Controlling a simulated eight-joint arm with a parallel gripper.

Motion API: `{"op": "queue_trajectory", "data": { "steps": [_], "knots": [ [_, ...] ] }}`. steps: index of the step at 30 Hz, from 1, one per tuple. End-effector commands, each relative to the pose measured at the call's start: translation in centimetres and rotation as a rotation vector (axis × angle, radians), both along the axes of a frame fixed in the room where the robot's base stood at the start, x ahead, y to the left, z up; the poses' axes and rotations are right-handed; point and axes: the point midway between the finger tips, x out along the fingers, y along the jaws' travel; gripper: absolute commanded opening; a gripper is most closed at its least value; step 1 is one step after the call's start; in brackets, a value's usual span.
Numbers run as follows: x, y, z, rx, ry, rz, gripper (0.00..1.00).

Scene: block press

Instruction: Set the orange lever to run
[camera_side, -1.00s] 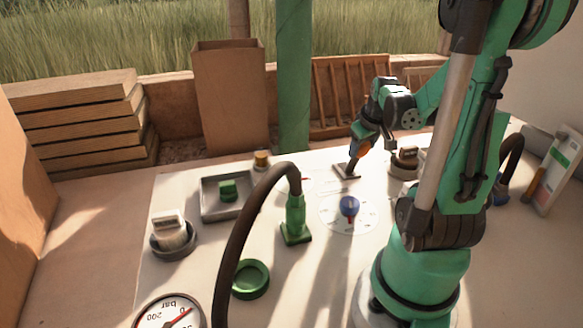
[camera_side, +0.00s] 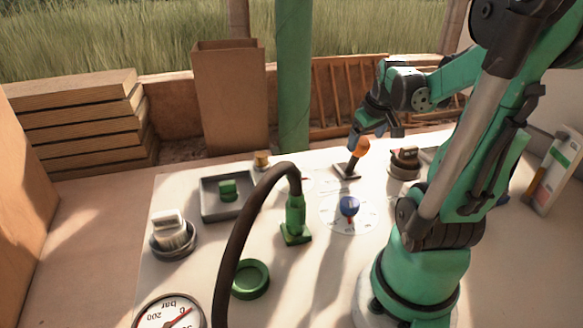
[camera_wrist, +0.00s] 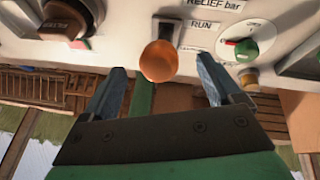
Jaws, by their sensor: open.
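The orange lever has a round orange knob (camera_side: 361,145) on a short stem that rises from a dark base plate (camera_side: 346,172). In the side view it leans up and to the right. In the wrist view the orange knob (camera_wrist: 159,62) is centred ahead of my gripper (camera_wrist: 160,76), whose two blue fingers stand apart on either side, with nothing gripped. A RUN label (camera_wrist: 204,25) is to the right of the knob. In the side view my gripper (camera_side: 366,130) is just above the knob; its fingertips are hard to make out there.
A blue knob (camera_side: 349,206) on a white dial is in front of the lever. A dark round fitting (camera_side: 405,163) is close at the right. A green plug with a black hose (camera_side: 295,220) and a grey tray (camera_side: 205,208) are to the left.

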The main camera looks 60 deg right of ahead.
Motion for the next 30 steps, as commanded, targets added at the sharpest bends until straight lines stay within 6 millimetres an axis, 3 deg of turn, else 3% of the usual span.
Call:
{"op": "queue_trajectory", "data": {
  "steps": [6, 17, 20, 23, 25, 30],
  "knots": [
    [-0.4, 0.6, 1.5, 0.001, 0.0, 0.0, 0.85],
    [-0.4, 0.8, 1.7, 0.001, 0.0, 0.001, 0.85],
    [0.4, 1.4, 1.8, -0.001, -0.008, 0.023, 0.85],
    [2.7, 3.4, 1.9, -0.005, -0.033, 0.085, 0.85],
    [5.0, 6.0, 2.0, -0.007, -0.062, 0.155, 0.85],
    [9.5, 14.3, 2.3, 0.016, -0.157, 0.348, 0.85]
  ]
}}
